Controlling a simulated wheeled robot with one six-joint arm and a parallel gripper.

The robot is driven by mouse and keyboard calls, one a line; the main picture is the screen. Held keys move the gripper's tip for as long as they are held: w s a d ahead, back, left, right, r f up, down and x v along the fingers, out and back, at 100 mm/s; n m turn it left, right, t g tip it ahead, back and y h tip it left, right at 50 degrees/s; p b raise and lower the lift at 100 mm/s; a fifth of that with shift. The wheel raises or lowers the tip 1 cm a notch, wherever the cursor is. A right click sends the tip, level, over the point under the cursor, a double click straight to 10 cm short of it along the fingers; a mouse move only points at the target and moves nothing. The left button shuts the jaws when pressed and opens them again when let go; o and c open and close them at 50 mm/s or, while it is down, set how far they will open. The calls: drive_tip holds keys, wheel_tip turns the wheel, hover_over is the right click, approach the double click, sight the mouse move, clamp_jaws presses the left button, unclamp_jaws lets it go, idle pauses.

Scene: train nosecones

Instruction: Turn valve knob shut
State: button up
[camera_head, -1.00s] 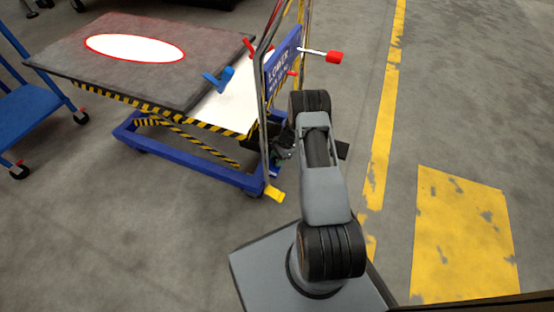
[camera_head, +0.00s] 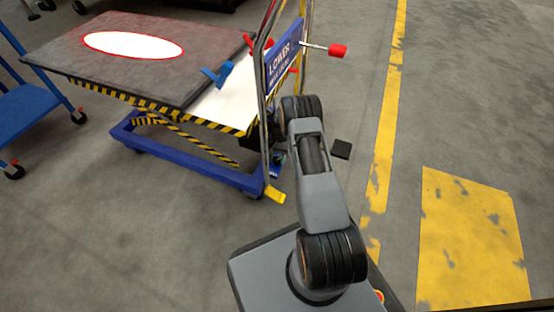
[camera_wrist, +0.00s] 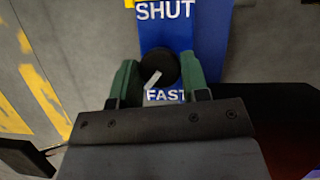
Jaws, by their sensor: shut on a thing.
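The valve knob (camera_wrist: 160,66) is round and black with a white pointer line, mounted on a blue panel (camera_wrist: 155,36) in the wrist view. The pointer slants from the knob's middle to its lower left edge, close to the word FAST. The word SHUT stands above the knob. My gripper (camera_wrist: 158,68) has its two green fingers on the left and right sides of the knob, shut on it. In the head view, my arm hides the knob and most of the gripper.
A blue lift cart (camera_head: 180,163) with a handle and a LOWER sign (camera_head: 284,60) stands ahead. A red-tipped lever (camera_head: 337,50) juts right from it. A dark board (camera_head: 140,75) lies on top. A small black block (camera_head: 341,149) shows right of my arm. Floor at right is clear.

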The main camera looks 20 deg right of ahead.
drive_tip(key=shift+n, duration=0.7)
drive_tip(key=shift+n+g, duration=0.3)
drive_tip(key=o, duration=0.9)
